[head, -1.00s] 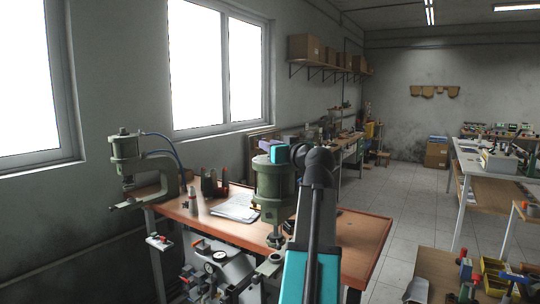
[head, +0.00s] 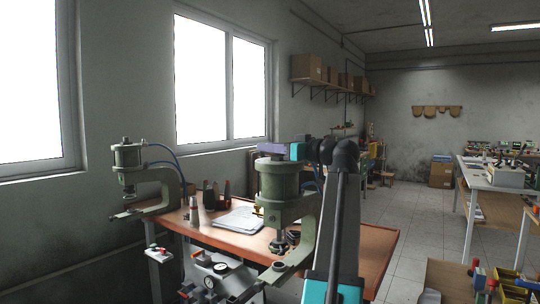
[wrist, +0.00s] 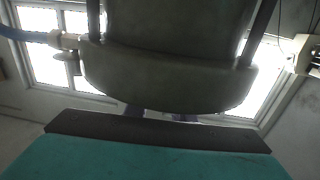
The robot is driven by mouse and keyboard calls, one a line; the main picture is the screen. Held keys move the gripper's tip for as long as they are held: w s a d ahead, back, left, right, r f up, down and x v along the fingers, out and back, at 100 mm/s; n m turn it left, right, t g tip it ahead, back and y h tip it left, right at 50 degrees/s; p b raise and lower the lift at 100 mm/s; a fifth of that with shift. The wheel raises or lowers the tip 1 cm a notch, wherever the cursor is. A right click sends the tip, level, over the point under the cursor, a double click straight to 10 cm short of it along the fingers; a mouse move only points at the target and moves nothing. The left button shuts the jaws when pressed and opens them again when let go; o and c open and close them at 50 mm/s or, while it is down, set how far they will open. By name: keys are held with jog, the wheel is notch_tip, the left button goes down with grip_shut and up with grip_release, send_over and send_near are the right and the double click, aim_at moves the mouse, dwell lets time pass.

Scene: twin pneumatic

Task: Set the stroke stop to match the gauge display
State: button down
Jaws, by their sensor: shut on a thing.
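Two green pneumatic presses stand at the bench. The left press (head: 126,157) has a small knob on top. In the wrist view, the round cylinder head (wrist: 170,75) fills the middle, just beyond my dark finger edge. Round white gauges (head: 220,268) sit on a panel below the bench front; their readings are too small to tell.
The wooden bench (head: 225,238) holds papers (head: 238,219) and small bottles between the presses. A blue hose (head: 165,149) runs from the left press. A white table (head: 492,176) stands at the right. Tiled floor (head: 415,215) is clear between them.

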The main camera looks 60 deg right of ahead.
jog(key=n+y+b, duration=0.1)
jog(key=n+y, duration=0.1)
jog(key=y, duration=0.1)
jog(key=a+n+g+y+b, duration=0.1)
jog(key=n+y, duration=0.1)
jog(key=y, duration=0.2)
jog(key=shift+a+n+b, duration=0.1)
jog(key=shift+n+b, duration=0.2)
jog(key=shift+n, duration=0.1)
jog(key=shift+s+a+n+g+y, duration=0.1)
jog(key=shift+a+n+g+y, duration=0.2)
jog(key=shift+n+y, duration=0.45)
jog(key=shift+s+a+n+g+y, duration=0.15)
jog(key=shift+n+g+y, duration=0.25)
jog(key=shift+y, duration=0.65)
jog(key=shift+a+n+g+y, duration=0.15)
jog(key=shift+n+g+y, duration=0.2)
jog(key=shift+y, duration=0.15)
jog(key=shift+a+f, duration=0.1)
jog(key=shift+f, duration=0.05)
jog(key=c, duration=1.5)
grip_release()
jog(key=shift+w, duration=0.1)
